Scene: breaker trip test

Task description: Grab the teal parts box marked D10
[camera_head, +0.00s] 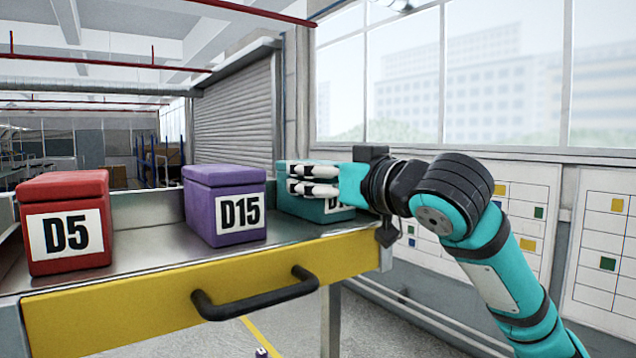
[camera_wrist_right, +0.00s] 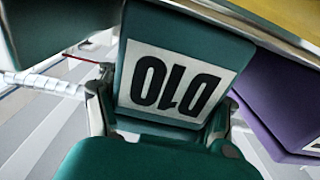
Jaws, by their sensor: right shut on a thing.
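The teal parts box (camera_head: 300,208) is at the right end of the drawer, partly covered by my right gripper (camera_head: 314,180). Only the start of its label shows in the head view. In the right wrist view the teal box (camera_wrist_right: 182,38) fills the middle, and its white label reads D10 upside down. My right gripper is shut on this box, with its fingers at the box's sides. I cannot tell whether the box touches the drawer floor. My left gripper is not in view.
A purple box (camera_head: 225,205) marked D15 stands just left of the teal box. A red box (camera_head: 66,222) marked D5 stands farther left. The metal drawer has a yellow front (camera_head: 140,305) with a dark handle (camera_head: 256,296). Bare drawer floor lies between the red and purple boxes.

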